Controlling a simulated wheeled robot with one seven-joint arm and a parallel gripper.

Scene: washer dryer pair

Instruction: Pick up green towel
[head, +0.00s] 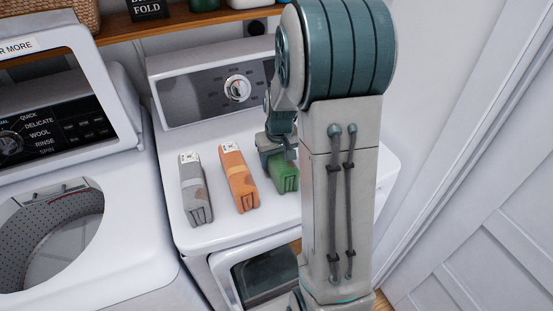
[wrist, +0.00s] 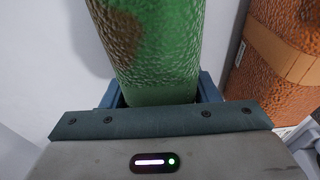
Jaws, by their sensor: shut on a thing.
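The green towel (head: 284,178) is a folded bundle on top of the white dryer in the head view, at the right end of a row of towels. In the wrist view the green towel (wrist: 165,50), with a brown patch, stands between my gripper's blue fingers. My gripper (wrist: 160,92) is shut on it. In the head view my gripper (head: 277,150) is at the towel's back end, partly hidden by my arm. I cannot tell whether the towel touches the dryer top.
An orange towel (head: 238,177) lies just left of the green one, and a grey towel (head: 195,190) lies further left. The dryer's control panel (head: 212,90) rises behind them. An open top-loading washer (head: 50,225) stands at left. A shelf (head: 180,24) hangs above; a wall and door are at right.

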